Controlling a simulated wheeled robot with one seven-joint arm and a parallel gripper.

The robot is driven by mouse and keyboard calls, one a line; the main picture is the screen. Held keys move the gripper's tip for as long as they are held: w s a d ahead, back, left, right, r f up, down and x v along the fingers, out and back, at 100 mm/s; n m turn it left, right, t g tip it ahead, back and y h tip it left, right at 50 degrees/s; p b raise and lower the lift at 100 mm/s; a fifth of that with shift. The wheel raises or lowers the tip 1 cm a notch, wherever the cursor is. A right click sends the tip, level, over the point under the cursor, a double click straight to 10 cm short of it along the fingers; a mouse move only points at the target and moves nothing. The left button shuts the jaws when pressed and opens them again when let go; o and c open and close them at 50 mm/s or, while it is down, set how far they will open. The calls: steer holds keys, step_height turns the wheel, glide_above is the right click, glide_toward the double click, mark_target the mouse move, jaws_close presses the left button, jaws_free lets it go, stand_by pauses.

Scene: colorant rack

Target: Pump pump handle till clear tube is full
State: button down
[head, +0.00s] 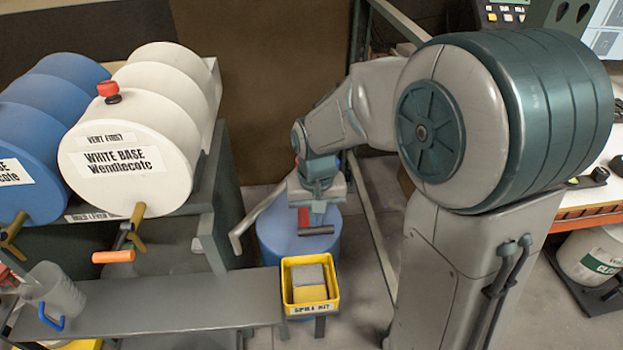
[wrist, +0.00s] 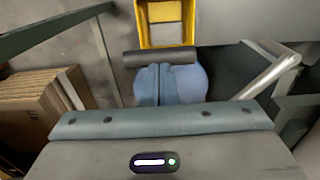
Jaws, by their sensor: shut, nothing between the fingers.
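A dark bar-shaped grip (head: 316,231), which looks like the pump handle, sits above a blue drum (head: 275,240), with a red part beside it. In the wrist view the dark bar (wrist: 160,58) lies crosswise just beyond my fingertips. My gripper (head: 318,218) points down at the bar, shut and empty. In the wrist view my gripper (wrist: 160,75) is close to the bar; I cannot tell if they touch. A bent grey metal pipe (head: 250,220) reaches left from the drum; it also shows at right in the wrist view (wrist: 272,72). I cannot make out the clear tube.
A yellow bin (head: 310,309) with grey and yellow contents stands just in front of the drum. A grey bench (head: 160,300) is at lower left, with a translucent jug (head: 52,292). Cardboard (wrist: 30,105) is left.

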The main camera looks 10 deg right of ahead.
steer(key=shift+s+f+b, duration=0.15)
steer(key=shift+f+b, duration=1.15)
steer(key=shift+f, duration=0.45)
stand_by(1.1)
step_height(320, 180, up, 15)
steer(key=p, duration=1.1)
steer(key=shift+f, duration=0.2)
step_height(320, 180, up, 6)
steer(key=p, duration=0.4)
steer(key=shift+p, duration=0.4)
